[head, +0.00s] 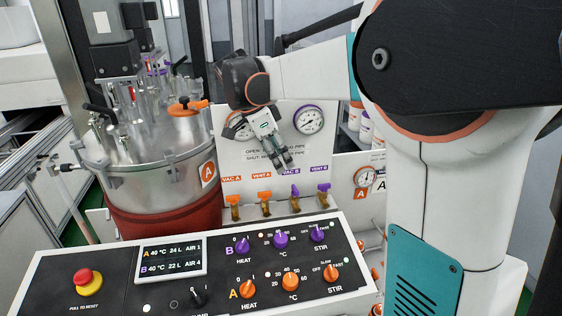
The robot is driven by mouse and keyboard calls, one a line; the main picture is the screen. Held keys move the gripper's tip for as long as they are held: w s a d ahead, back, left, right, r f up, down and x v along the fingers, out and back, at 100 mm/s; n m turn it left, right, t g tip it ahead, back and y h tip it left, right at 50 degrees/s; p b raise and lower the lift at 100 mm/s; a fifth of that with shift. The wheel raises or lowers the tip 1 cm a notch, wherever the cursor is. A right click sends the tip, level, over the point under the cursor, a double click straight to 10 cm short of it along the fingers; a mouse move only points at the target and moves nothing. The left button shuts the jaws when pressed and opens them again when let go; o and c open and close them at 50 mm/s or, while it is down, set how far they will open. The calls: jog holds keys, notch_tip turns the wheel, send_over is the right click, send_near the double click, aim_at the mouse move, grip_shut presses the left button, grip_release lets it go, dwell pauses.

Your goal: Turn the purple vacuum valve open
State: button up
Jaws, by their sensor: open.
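The panel has a row of four small valves on brass bodies. The purple vacuum valve (295,192) is third from the left, under a purple VAC B label. Another purple valve (324,188), labelled VENT B, is to its right. The handles are too small for me to be sure how each is turned. My gripper (285,161) is open and empty, pointing down in front of the panel. Its fingertips show just above the purple vacuum valve and appear apart from it. They cover part of the panel's OPEN/SHUT text.
Orange valves VAC A (235,200) and VENT A (265,197) stand to the left. A purple-rimmed gauge (309,120) is above. A steel vessel (150,150) is at left. The control console (215,272) with knobs and a red stop button (89,281) lies in front.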

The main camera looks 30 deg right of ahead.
aim_at(295, 187)
jog(key=c, duration=0.6)
jog(key=s+d+n+t+y+p, duration=0.4)
jog(key=s+n+t+p, duration=0.15)
jog(key=n+p, duration=1.1)
jog(key=shift+n+g, duration=0.25)
jog(key=shift+n, duration=0.5)
jog(key=b+x, duration=0.3)
jog(key=x, duration=0.1)
jog(key=b+x, duration=0.3)
jog(key=x, duration=0.1)
jog(key=b+x, duration=0.3)
jog(key=x, duration=0.1)
jog(key=shift+d+b, duration=0.3)
jog(key=shift+d, duration=0.05)
grip_shut()
